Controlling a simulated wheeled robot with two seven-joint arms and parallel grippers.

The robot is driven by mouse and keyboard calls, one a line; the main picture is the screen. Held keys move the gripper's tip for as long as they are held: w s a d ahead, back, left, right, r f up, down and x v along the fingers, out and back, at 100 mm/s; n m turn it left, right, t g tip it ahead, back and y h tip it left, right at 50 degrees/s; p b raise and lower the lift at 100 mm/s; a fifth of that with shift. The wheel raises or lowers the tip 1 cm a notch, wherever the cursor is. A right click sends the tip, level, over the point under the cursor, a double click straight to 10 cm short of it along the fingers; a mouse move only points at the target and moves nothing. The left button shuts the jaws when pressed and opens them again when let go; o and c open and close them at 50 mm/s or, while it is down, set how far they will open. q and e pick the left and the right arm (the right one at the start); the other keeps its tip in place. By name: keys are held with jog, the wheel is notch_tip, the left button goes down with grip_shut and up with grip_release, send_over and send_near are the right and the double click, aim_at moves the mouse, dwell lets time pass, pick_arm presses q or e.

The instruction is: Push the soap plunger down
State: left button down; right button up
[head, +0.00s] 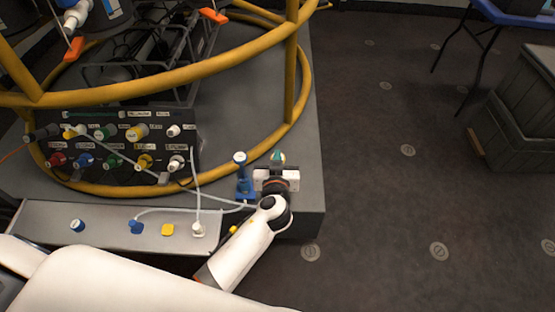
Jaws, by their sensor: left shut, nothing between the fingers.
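The soap plunger appears to be the blue upright part with a round blue-and-white top (240,158), standing on a blue base at the platform's front edge. Its top stands clear above the base. My left gripper (277,174) is shut and empty, just right of the plunger and apart from it. The fingertips are partly hidden by the gripper's own body. A small teal, white and orange piece shows just beyond the gripper; I cannot tell what it belongs to. My right gripper is not in view.
A yellow tubular frame (290,70) rises over the grey platform (240,85). A black panel (120,150) with coloured connectors stands left. Grey crates (520,110) stand far right; the floor between is clear.

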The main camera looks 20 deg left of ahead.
pick_arm(q)
jog(key=shift+w+a+f+b, duration=0.2)
jog(key=shift+w+f, duration=0.3)
jog(key=shift+f, duration=0.3)
jog(key=shift+w+a+f+b, duration=0.1)
jog(key=shift+w+f+b, duration=0.1)
jog(key=shift+w+f, duration=0.45)
jog(key=shift+w+a+f+b, duration=0.2)
jog(key=shift+w+f, duration=0.1)
jog(key=shift+f, duration=0.7)
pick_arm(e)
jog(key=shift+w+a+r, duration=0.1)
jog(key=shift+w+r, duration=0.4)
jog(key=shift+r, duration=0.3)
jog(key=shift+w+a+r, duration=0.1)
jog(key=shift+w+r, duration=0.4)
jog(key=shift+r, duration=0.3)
